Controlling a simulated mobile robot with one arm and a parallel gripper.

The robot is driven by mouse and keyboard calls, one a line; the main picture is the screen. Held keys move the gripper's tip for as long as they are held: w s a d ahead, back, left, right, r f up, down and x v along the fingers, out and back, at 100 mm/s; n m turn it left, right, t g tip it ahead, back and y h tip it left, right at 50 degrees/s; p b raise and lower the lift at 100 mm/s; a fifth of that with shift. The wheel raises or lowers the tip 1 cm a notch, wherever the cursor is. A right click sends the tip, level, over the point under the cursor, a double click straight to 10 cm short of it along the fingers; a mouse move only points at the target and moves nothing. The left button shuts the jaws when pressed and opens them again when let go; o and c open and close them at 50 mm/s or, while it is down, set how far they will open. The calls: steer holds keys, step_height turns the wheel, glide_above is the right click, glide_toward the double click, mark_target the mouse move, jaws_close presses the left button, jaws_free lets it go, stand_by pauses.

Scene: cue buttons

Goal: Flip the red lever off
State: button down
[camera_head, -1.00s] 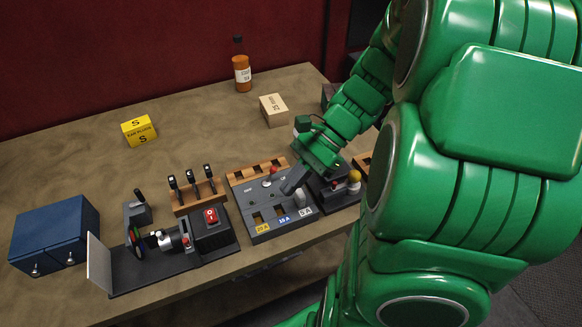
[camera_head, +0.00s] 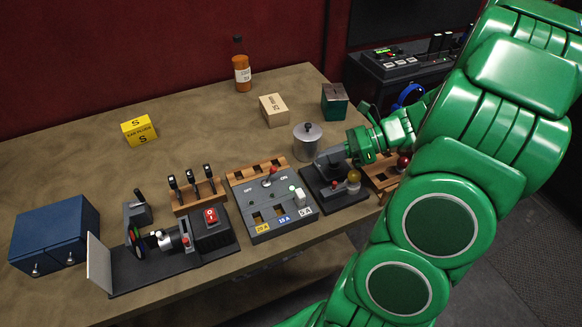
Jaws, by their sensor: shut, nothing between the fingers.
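The red lever (camera_head: 272,171) stands on the grey switch panel (camera_head: 240,205), between printed OFF and ON labels. Its red knob tilts up and to the right, nearer the ON label; its exact setting is hard to tell. My gripper (camera_head: 322,161) is to the right of the panel, above the dark base with the yellow knob, and apart from the lever. Its fingers are small in this view and look shut and empty. Nothing hides the lever.
A metal pot (camera_head: 308,142) stands just behind my gripper. A yellow-knobbed device (camera_head: 353,178) and a wooden box with a dark red ball (camera_head: 403,162) lie right of the panel. Black levers on a wooden rack (camera_head: 195,190) stand left. The table's back left is mostly clear.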

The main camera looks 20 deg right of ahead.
mark_target(274, 170)
stand_by(0.4)
steer(key=shift+x, duration=5)
steer(key=shift+a+r, duration=0.55)
steer(key=shift+r, duration=0.2)
steer(key=shift+a+r, duration=0.1)
steer(key=shift+a, duration=0.05)
steer(key=shift+a+r+n+h, duration=0.25)
steer(key=shift+a+h, duration=0.3)
steer(key=shift+h, duration=0.35)
steer(key=shift+a+r+n+h, duration=0.15)
steer(key=shift+a+r+h, duration=0.15)
steer(key=shift+a+h, duration=0.45)
steer(key=shift+a+r+h, duration=0.1)
steer(key=shift+a+h, duration=0.15)
steer(key=shift+h, duration=0.2)
steer(key=shift+r, duration=0.2)
